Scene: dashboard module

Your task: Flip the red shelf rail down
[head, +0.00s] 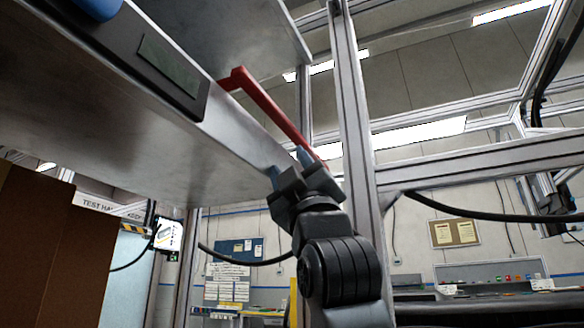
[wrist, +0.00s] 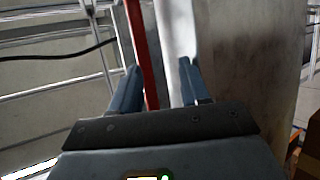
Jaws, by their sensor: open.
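The red shelf rail (head: 268,105) runs along the front edge of the grey metal shelf (head: 150,125), a little above it, in the head view. Its far end bends down to the shelf edge near the black display strip. My gripper (head: 288,164) is open at the rail's near end, which the fingers partly hide. In the wrist view the rail (wrist: 141,45) passes between the blue fingers of my gripper (wrist: 160,66), close to the left finger. The pale shelf edge (wrist: 178,30) lies near the right finger. I cannot tell whether either finger touches.
An aluminium frame post (head: 356,110) stands just right of my gripper, with a crossbar (head: 480,160) running right from it. A second grey shelf (head: 230,30) is above. A brown box (head: 40,250) is at lower left.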

